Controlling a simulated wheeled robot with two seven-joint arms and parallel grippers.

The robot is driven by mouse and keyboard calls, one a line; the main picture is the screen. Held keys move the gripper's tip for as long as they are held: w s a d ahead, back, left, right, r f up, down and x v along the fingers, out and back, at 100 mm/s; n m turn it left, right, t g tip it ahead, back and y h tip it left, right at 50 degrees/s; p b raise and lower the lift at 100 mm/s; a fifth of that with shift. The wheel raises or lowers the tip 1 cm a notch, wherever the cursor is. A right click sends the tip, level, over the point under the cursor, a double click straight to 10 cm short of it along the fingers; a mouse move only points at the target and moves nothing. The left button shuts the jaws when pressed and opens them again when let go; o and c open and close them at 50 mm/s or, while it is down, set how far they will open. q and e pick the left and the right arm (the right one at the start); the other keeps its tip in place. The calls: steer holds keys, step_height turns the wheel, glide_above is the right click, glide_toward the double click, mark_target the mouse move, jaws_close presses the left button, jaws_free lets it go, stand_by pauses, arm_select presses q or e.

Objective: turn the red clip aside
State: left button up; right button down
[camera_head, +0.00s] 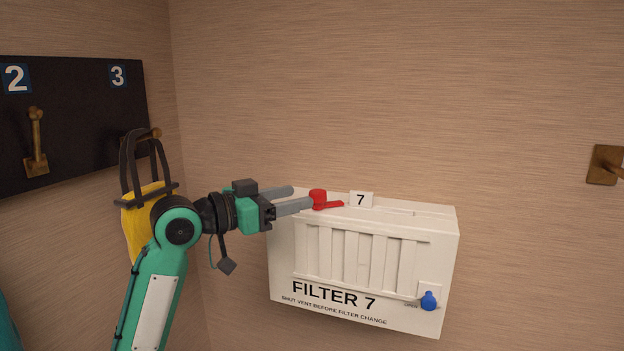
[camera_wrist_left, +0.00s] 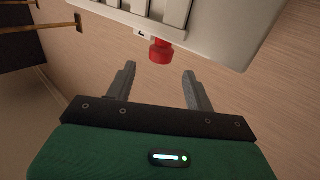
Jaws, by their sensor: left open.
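The red clip (camera_head: 318,199) sits on the top of the white filter box (camera_head: 360,320) near its left end. Its flat lever points right, toward a small tag with a 7. My left gripper (camera_head: 304,196) is open, its fingertips close to the clip's left side in the head view. In the left wrist view the clip's round red knob (camera_wrist_left: 160,51) is just beyond and between the tips of the open left gripper (camera_wrist_left: 158,72). Nothing is between the fingers. I cannot tell whether a fingertip touches the clip. My right gripper is not in view.
The box front has vertical slats and a blue knob (camera_head: 429,300) at lower right. A dark board (camera_head: 80,115) with brass hooks hangs at left, and a yellow bag (camera_head: 137,235) hangs behind my left arm. The wall above the box is clear.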

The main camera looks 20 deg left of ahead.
mark_target(310, 194)
arm_select(q)
steer(key=p+x, duration=0.1)
steer(key=x, duration=0.3)
steer(key=shift+r+p, duration=0.15)
steer(key=shift+p, duration=0.2)
steer(key=shift+w+d, duration=0.3)
steer(key=shift+w, duration=0.05)
steer(key=shift+c, duration=1)
steer(key=c, duration=0.8)
steer(key=shift+o, duration=0.2)
steer(key=shift+f, duration=0.2)
